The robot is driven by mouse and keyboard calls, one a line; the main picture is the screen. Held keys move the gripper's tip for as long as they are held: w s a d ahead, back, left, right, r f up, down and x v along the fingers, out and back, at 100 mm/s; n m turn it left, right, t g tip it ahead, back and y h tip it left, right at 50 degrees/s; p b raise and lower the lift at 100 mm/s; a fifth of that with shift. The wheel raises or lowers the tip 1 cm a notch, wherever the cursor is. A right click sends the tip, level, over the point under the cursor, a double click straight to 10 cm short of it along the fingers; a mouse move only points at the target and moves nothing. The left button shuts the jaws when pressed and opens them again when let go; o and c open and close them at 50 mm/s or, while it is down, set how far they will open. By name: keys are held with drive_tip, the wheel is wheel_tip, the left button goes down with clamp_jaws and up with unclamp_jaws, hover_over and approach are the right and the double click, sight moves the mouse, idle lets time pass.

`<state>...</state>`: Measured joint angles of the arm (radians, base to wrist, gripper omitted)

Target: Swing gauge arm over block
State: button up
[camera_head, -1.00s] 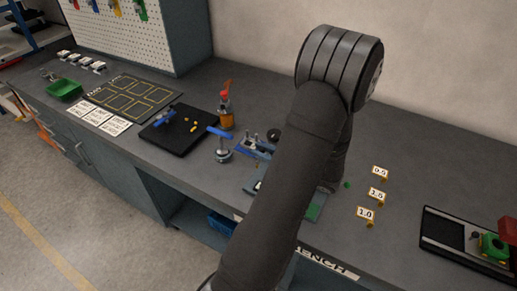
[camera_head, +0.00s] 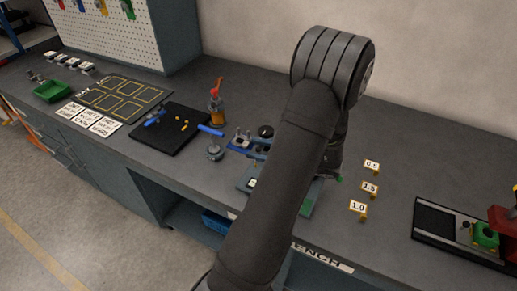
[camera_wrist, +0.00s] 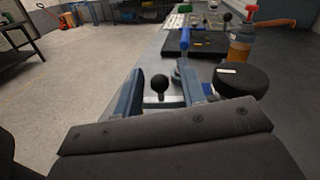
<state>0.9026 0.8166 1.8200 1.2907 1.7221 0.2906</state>
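My gripper (camera_wrist: 160,90) shows in the wrist view as two blue-grey fingers standing apart above a dark body. A black ball knob (camera_wrist: 159,83) shows between the fingers, with visible gaps on both sides. It looks like the handle of the gauge arm, but I cannot tell for certain. A black round dial (camera_wrist: 240,80) lies just right of the right finger; it also shows in the head view (camera_head: 266,131). The blue bench fixture (camera_head: 245,147) is partly hidden behind my arm. My gripper and the block are not clearly visible in the head view.
A stand with a blue handle (camera_head: 211,130) and an orange bottle (camera_head: 216,110) stand left of the fixture, near a black tray (camera_head: 158,142). Several number tags, including 1.0 (camera_head: 358,207), stand to the right. A black plate (camera_head: 433,228) lies farther right.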

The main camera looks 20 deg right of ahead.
drive_tip(key=shift+r, duration=0.1)
drive_tip(key=shift+r, duration=0.3)
drive_tip(key=r, duration=0.3)
drive_tip(key=shift+s+d+r, duration=0.2)
drive_tip(key=shift+s+r, duration=0.05)
drive_tip(key=shift+r, duration=0.15)
drive_tip(key=s+d+r, duration=0.6)
drive_tip(key=s, duration=0.3)
drive_tip(key=shift+d+r, duration=0.15)
drive_tip(key=shift+r, duration=0.05)
drive_tip(key=shift+c, duration=0.5)
